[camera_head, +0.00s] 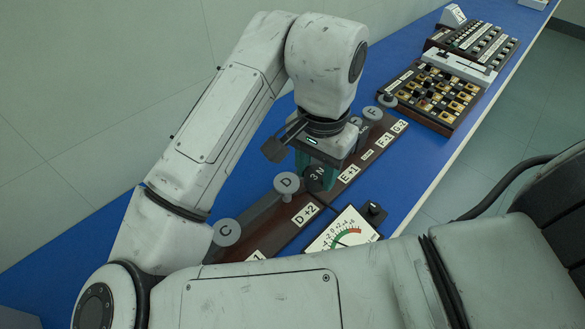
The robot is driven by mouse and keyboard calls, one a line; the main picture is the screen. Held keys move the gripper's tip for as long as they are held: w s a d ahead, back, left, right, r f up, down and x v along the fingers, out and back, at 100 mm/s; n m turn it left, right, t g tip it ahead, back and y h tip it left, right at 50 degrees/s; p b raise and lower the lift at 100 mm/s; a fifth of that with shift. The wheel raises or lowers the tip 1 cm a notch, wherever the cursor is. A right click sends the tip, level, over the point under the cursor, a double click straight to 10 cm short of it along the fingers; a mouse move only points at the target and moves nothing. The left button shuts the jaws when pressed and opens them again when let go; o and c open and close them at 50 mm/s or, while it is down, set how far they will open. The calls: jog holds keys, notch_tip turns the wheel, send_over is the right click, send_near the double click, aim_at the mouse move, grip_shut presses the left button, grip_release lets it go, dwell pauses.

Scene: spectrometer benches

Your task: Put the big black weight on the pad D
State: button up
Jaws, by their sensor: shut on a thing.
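A black weight (315,179) marked "3 N" is between the jaws of my gripper (325,175), which is shut on it. The weight is just right of pad D (287,182), a grey round pad with a "D" on top. Nothing rests on pad D. The "D +2" label (304,214) is on the brown board in front of it. My gripper and wrist hide the area behind the weight, and I cannot tell whether its underside touches anything.
Pad C (226,232) is nearer at left. Pad F (372,113) is farther along the brown board. A dial meter (341,231) stands in front of the board. A panel of yellow switches (435,95) is at the back of the blue bench (105,231).

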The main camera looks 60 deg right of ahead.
jog(key=w+d+f, duration=0.3)
jog(key=w, duration=0.2)
send_over(286, 182)
jog(key=f, duration=0.4)
jog(key=shift+s+a+f+p, duration=0.1)
jog(key=shift+s+f+p, duration=0.1)
jog(key=shift+s+p, duration=0.2)
jog(key=shift+w+f, duration=0.3)
jog(key=shift+f, duration=0.05)
jog(key=shift+w+d+f, duration=0.1)
jog(key=shift+d+f, duration=0.1)
jog(key=shift+f, duration=1.5)
jog(key=o, duration=1.3)
jog(key=shift+f, duration=0.1)
notch_tip(286, 182, up, 12)
jog(key=shift+r, duration=0.15)
